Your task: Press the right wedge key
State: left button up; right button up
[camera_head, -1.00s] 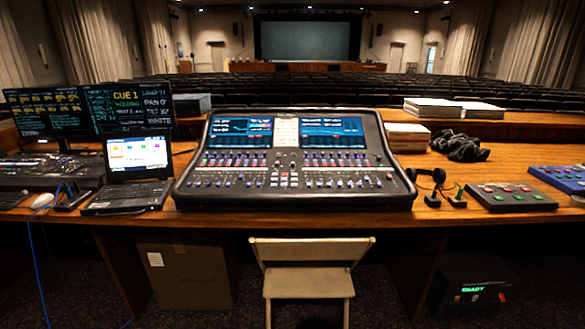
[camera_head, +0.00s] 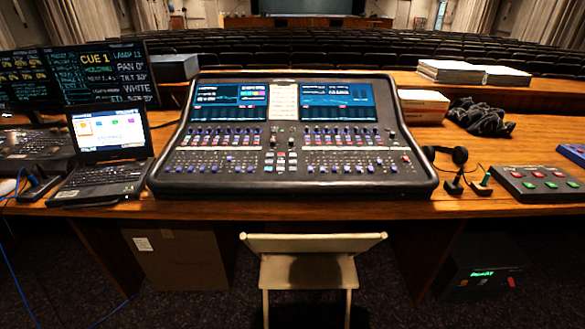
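No key in view is readable as the right wedge key; labels are too small to tell. A large mixing console (camera_head: 292,184) with two lit screens, rows of faders and many small keys stands in the middle of the desk. A black button box (camera_head: 537,197) with red and green buttons lies on the right of the desk. Part of a blue box (camera_head: 572,153) shows at the right edge. Neither of my grippers is in view.
A wooden chair (camera_head: 313,243) stands before the desk (camera_head: 455,205). A laptop (camera_head: 108,180) and monitors (camera_head: 118,72) are at left. A headset (camera_head: 445,153), dark cloth (camera_head: 478,117) and paper stacks (camera_head: 456,71) are at right. A black box (camera_head: 482,270) with a green display sits below.

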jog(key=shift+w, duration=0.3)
